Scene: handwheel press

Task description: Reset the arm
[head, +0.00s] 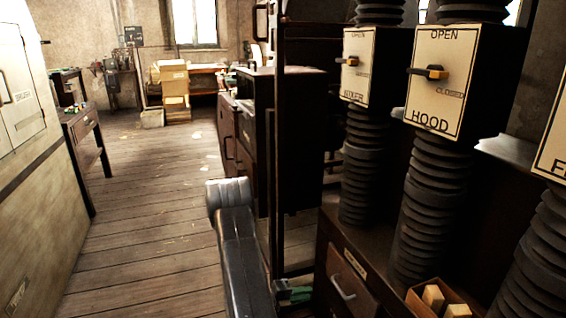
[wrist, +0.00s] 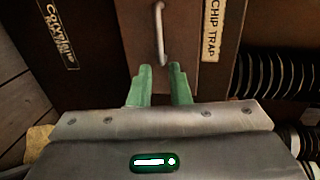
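My gripper (wrist: 161,72) shows in the wrist view with its two green fingers apart and a gap between them. It points at a dark brown drawer front with a metal bar handle (wrist: 161,32). The handle's near end lies just ahead of the gap, and nothing is visibly held. I cannot tell whether a finger touches the handle. In the head view the green fingers (head: 294,292) show low in the picture, left of a drawer handle (head: 342,287). My grey arm runs up from the bottom middle of that view.
A "CHIP TRAP" label (wrist: 212,30) is beside the handle. Ribbed black hoses rise to a "HOOD" switch box (head: 440,82) and another box (head: 357,66). An open box with pale blocks (head: 433,297) sits below.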

